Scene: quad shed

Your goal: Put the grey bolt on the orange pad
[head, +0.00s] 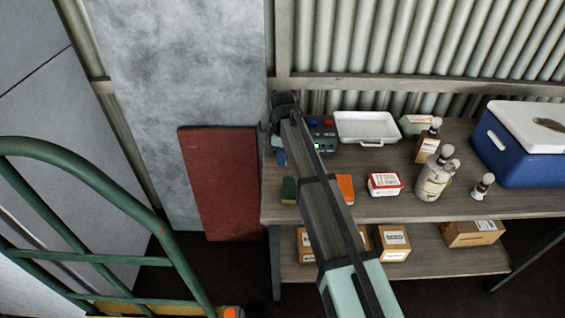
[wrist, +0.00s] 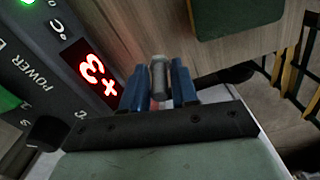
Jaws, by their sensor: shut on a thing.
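The grey bolt (wrist: 158,76) is between the two blue fingers of my gripper (wrist: 159,88) in the wrist view. The gripper is shut on it. In the head view my gripper (head: 281,157) is at the table's left end, beside the black device, and my arm hides most of it. The bolt cannot be made out there. The orange pad (head: 345,187) lies near the table's front edge, right of my arm, which partly covers it. The pad does not show in the wrist view.
The device (head: 323,136) with a lit display (wrist: 90,75) is close to my gripper. A green block (head: 289,190) lies left of the pad; it also shows in the wrist view (wrist: 235,14). A red-and-white box (head: 384,184), white tray (head: 367,127), bottles and cooler (head: 520,155) stand further right.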

